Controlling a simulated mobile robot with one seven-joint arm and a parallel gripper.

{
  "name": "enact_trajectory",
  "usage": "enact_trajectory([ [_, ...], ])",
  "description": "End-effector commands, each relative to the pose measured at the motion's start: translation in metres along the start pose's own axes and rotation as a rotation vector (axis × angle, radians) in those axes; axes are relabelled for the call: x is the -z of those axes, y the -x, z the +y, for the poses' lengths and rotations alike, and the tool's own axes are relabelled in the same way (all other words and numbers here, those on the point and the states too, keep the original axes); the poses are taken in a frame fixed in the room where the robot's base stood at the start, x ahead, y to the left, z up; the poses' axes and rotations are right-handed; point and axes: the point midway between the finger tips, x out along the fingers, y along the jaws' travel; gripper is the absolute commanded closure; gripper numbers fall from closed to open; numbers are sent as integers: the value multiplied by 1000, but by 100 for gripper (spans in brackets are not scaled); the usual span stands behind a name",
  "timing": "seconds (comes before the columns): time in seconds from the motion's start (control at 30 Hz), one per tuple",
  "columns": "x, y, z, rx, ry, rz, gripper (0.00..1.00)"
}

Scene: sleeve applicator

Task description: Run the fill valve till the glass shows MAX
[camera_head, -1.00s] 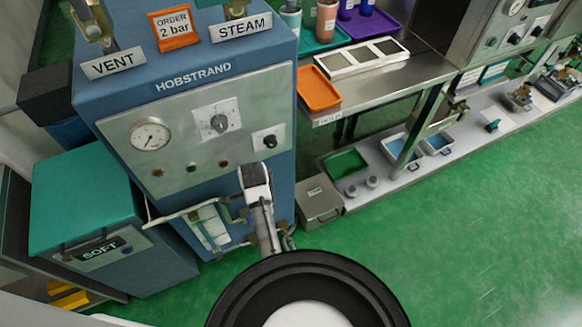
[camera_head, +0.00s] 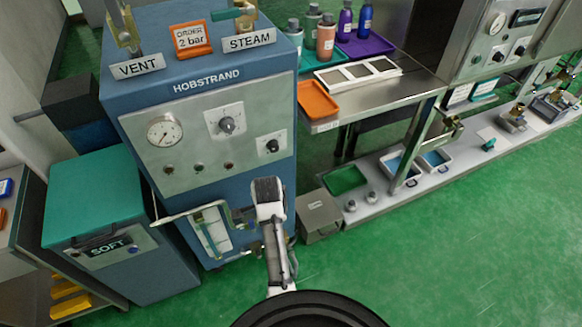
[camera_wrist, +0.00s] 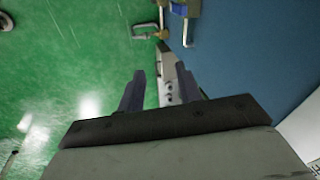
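The sight glass (camera_head: 215,230) stands upright in a metal frame low on the front of the blue Hobstrand boiler (camera_head: 200,90). Its level and any MAX mark are too small to read. Brass fittings (camera_head: 244,250) sit at its right, partly behind my arm; I cannot tell which is the fill valve. The wrist view shows a brass fitting (camera_wrist: 178,9) on the blue side, beyond my fingers. My gripper (camera_wrist: 160,85) is open, its two dark fingers apart. A grey part with dark holes shows between and beyond them; I cannot tell contact. My arm hides the fingers in the head view.
A teal-lidded SOFT unit (camera_head: 112,225) stands left of the boiler. A grey box (camera_head: 319,216) sits on the floor at its right, beside a low shelf with trays and a steel bench (camera_head: 385,92). Green floor (camera_head: 450,250) is open at the front right.

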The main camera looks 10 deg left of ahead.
Motion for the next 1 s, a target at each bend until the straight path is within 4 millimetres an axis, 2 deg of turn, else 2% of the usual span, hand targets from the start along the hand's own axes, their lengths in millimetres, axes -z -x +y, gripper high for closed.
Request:
enact_trajectory([
  [0.2,32,28,-25,119,91,78,65],
  [0.6,84,81,-57,282,243,243,65],
  [0.8,104,105,-67,337,306,323,65],
  [1.0,115,119,-72,362,339,367,65],
])
